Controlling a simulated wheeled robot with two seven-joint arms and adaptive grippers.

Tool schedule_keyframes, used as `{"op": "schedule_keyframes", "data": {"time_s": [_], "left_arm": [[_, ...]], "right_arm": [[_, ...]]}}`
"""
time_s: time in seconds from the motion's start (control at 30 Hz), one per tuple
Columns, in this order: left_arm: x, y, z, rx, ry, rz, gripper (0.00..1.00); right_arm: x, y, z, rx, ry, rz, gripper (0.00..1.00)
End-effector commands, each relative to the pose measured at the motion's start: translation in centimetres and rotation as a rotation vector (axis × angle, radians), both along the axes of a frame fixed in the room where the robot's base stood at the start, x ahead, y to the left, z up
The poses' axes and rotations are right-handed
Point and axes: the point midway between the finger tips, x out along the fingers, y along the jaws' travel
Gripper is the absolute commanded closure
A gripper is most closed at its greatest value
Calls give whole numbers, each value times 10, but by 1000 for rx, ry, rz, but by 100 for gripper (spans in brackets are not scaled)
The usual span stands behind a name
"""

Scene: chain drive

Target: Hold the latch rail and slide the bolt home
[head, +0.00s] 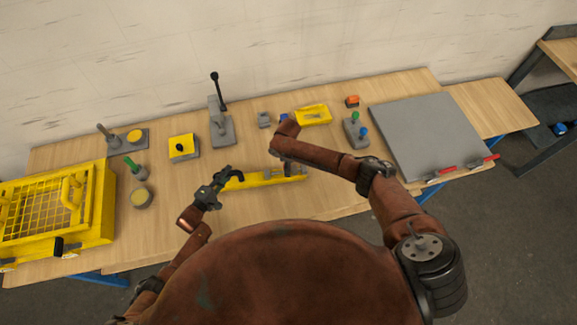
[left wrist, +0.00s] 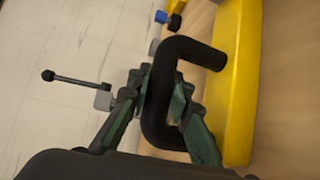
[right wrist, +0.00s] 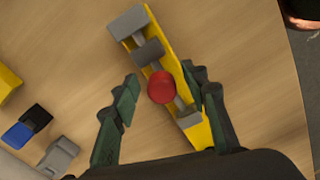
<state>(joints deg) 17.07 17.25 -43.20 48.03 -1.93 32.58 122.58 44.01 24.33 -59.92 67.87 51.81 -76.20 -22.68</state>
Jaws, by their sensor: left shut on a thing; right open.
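The latch rail (head: 238,182) is a long yellow bar on the table in front of me, with grey guide blocks at its right part. My left gripper (left wrist: 162,92) is shut on the black bent handle (left wrist: 203,52) at the rail's left end. In the right wrist view, the rail (right wrist: 163,45) carries grey blocks and a grey bolt with a red round knob (right wrist: 162,87). My right gripper (right wrist: 160,76) is open above the rail, its fingers apart on either side of the knob. In the head view my right arm hides the knob and the right gripper.
Behind the rail stand a grey toggle clamp (head: 221,130), a yellow tray (head: 325,118) and small blocks. A yellow caged box (head: 98,225) is at the left. A large grey plate (head: 415,135) lies at the right. Bare table shows around the rail.

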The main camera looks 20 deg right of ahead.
Motion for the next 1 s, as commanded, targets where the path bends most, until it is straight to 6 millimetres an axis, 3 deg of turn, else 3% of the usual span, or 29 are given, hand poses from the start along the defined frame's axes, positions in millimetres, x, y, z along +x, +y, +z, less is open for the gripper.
{"op": "schedule_keyframes", "data": {"time_s": [0.17, 0.6, 0.8, 1.0], "left_arm": [[-1, -2, 0, 0, -1, -2, 100], [-1, -2, 0, -1, 0, -3, 100], [-1, -2, 0, -1, 0, -3, 100], [-1, -2, 0, -1, 0, -3, 100]], "right_arm": [[1, 0, 19, 1, -3, 0, 59], [1, 0, 103, -1, -2, -1, 59], [0, 0, 118, -1, 0, -1, 59], [0, 0, 119, -1, 0, -1, 59]]}}
